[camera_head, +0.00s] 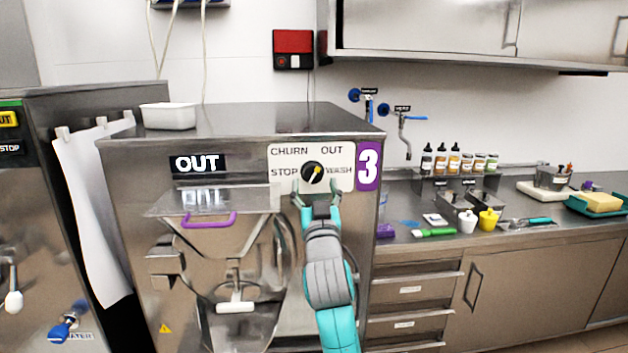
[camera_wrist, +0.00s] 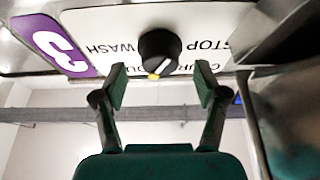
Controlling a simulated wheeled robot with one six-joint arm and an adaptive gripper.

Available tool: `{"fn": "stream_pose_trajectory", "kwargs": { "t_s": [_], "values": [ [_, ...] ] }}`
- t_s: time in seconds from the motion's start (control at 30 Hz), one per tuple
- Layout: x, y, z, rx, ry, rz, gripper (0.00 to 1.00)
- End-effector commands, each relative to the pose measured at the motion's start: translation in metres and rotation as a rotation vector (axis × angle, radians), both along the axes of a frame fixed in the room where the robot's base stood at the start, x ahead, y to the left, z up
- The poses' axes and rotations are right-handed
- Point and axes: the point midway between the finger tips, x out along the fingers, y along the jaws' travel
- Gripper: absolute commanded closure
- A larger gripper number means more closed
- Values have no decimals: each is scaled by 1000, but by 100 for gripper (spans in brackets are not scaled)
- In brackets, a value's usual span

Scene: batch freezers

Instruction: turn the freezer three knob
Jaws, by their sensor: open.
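The freezer three knob (camera_head: 313,173) is a round black dial with a yellow pointer. It sits on a white label plate marked CHURN, OUT, STOP and WASH, beside the purple number 3 sign (camera_head: 368,166). In the head view the pointer tilts up and to the right. My gripper (camera_head: 317,184) is just in front of and slightly below the knob. In the wrist view, which is upside down, the knob (camera_wrist: 160,51) lies just beyond the two spread fingertips (camera_wrist: 162,88). The gripper is open and empty. I see no finger touching the knob.
Freezer three (camera_head: 255,121) has a hopper with a purple handle (camera_head: 209,220) left of my arm. A white tub (camera_head: 168,116) sits on its top. The counter at right holds bottles, a yellow pot (camera_head: 488,220) and utensils. Another freezer stands at far left.

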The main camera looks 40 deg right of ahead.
Motion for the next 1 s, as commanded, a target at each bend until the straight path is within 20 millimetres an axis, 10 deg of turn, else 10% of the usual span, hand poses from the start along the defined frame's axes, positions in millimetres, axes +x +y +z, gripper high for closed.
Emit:
{"fn": "stream_pose_trajectory", "kwargs": {
  "t_s": [0.57, 0.83, 1.0],
  "values": [
    [22, -15, 11, 1, -1, 0, 28],
    [22, -15, 11, 0, 0, 0, 88],
    [22, -15, 11, 0, 0, 0, 88]
  ]
}}
